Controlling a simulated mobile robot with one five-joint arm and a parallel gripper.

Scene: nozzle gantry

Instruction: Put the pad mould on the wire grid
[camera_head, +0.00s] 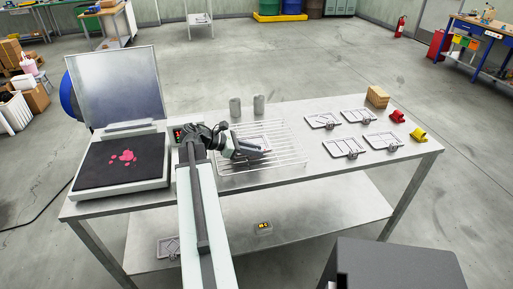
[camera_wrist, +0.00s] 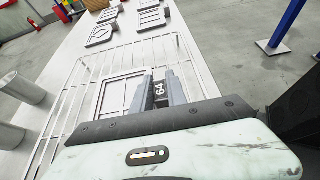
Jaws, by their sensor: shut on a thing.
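My gripper (camera_head: 262,149) is over the wire grid (camera_head: 297,153) on the metal table. It is shut on a flat grey pad mould (camera_head: 251,140), which lies flat over the grid's middle. In the wrist view the mould (camera_wrist: 112,98) shows as a framed plate left of the fingers (camera_wrist: 161,85), with a tab marked 64 between them. The grid's wires (camera_wrist: 120,52) show around and beyond the mould. I cannot tell whether the mould touches the wires. The gripper hides part of the mould.
Several similar moulds (camera_head: 343,148) lie right of the grid, near a wooden block (camera_head: 377,97), a red part (camera_head: 396,116) and a yellow part (camera_head: 418,135). Two grey cylinders (camera_head: 235,107) (camera_head: 259,104) stand behind the grid. An open press (camera_head: 120,162) is at left.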

